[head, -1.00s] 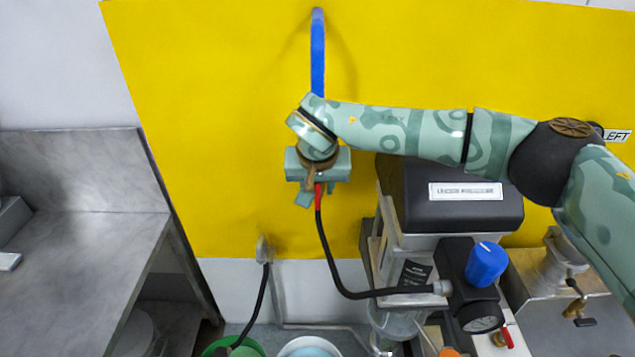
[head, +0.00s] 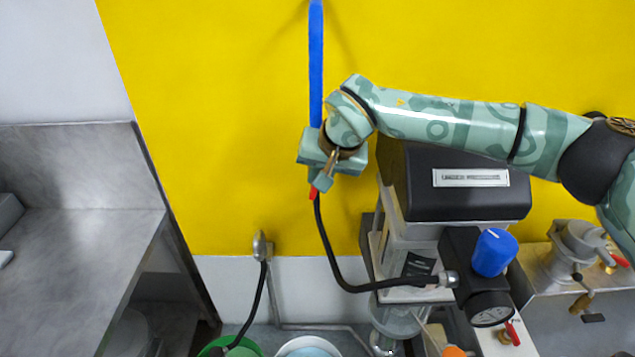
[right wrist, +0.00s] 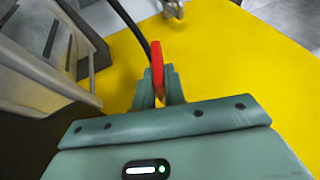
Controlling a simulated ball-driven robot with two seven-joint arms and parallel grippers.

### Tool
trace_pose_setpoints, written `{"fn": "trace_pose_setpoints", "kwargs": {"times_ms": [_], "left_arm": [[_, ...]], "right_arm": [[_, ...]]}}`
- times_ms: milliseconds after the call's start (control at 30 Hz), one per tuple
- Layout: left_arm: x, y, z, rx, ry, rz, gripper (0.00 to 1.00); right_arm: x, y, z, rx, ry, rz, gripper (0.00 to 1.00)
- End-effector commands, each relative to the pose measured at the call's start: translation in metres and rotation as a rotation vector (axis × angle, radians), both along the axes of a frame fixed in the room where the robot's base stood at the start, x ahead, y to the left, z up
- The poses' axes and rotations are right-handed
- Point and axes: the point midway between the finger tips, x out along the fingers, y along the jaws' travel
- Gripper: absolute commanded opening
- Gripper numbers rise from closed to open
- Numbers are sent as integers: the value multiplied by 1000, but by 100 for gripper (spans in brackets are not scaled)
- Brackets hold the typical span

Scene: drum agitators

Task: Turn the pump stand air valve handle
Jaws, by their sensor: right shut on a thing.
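The red valve handle (head: 314,194) shows just below my right gripper (head: 318,182), in front of the yellow wall, where the blue hose from above and the black hose from below come together. In the right wrist view the red handle (right wrist: 157,62) stands up between the two green fingers of my right gripper (right wrist: 159,90), which are shut on it. The valve body is hidden behind the gripper. My left gripper is in no view.
The blue hose (head: 316,70) runs up the yellow wall (head: 210,130). The black hose (head: 335,270) curves to the pump stand with its black box (head: 455,180), blue knob (head: 494,252) and gauge (head: 490,309). A metal bench (head: 70,240) stands at left, buckets (head: 308,347) below.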

Motion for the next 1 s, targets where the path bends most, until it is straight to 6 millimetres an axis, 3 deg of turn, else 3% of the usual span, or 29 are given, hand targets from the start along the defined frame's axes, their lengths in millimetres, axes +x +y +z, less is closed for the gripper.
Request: {"fn": "trace_pose_setpoints", "kwargs": {"times_ms": [100, 400, 1000], "left_arm": [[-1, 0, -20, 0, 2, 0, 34], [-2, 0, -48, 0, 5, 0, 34], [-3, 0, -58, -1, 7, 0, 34]], "right_arm": [[1, -4, -6, 87, -2, -3, 0], [1, -8, -7, 263, -3, -1, 0], [1, -9, -3, 342, -3, -1, 0]]}}
